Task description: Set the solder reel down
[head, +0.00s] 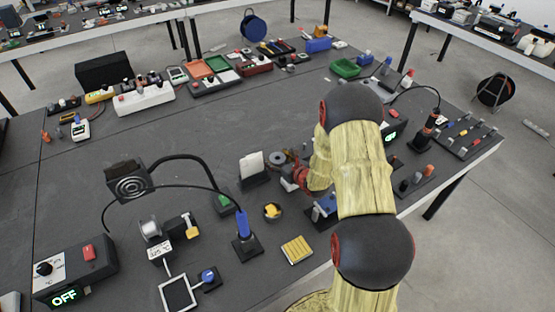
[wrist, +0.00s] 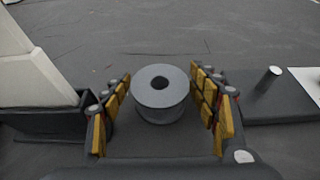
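The solder reel (wrist: 160,95) is a grey spool with a dark centre hole, facing the camera in the wrist view. It sits between the two fingertips of my gripper (wrist: 161,88), whose yellow-padded fingers meet its left and right sides. In the head view the reel (head: 277,158) shows small beside my gripper (head: 287,168), near the middle of the dark bench (head: 215,125). I cannot tell whether its underside touches the bench. My arm hides part of the area to the right.
A white block in a black holder (head: 254,172) stands close on the left; it also shows in the wrist view (wrist: 35,65). A dark base with a metal peg (wrist: 268,78) is at right. A soldering iron stand (head: 246,245) and round tin (head: 272,211) are nearer.

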